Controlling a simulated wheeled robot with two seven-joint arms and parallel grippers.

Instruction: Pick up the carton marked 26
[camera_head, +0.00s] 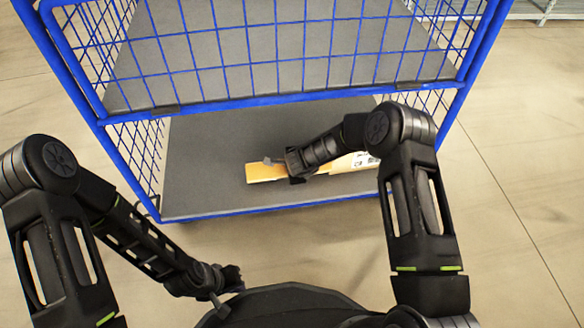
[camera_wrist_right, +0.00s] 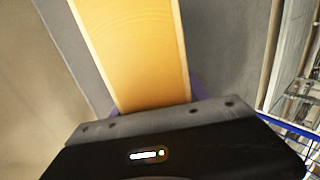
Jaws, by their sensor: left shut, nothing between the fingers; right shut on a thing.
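A flat orange-yellow carton (camera_head: 266,172) lies on or just above the grey lower shelf of the blue cart in the head view. A pale label with dark print shows near its right end; I cannot read a number on it. My right gripper (camera_head: 272,161) reaches in from the right and is shut on the carton. The carton (camera_wrist_right: 135,50) also fills the middle of the right wrist view, running away from the gripper's dark body; the fingertips are hidden there. My left gripper (camera_head: 226,284) is shut and empty, low in front of the cart.
The blue wire-mesh cart (camera_head: 290,97) has an upper shelf and mesh wall above the carton, with mesh sides left and right. The lower shelf (camera_head: 205,150) is bare around the carton. Tiled floor (camera_head: 515,190) is clear on both sides. A metal rack (camera_head: 545,8) stands at the far top right.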

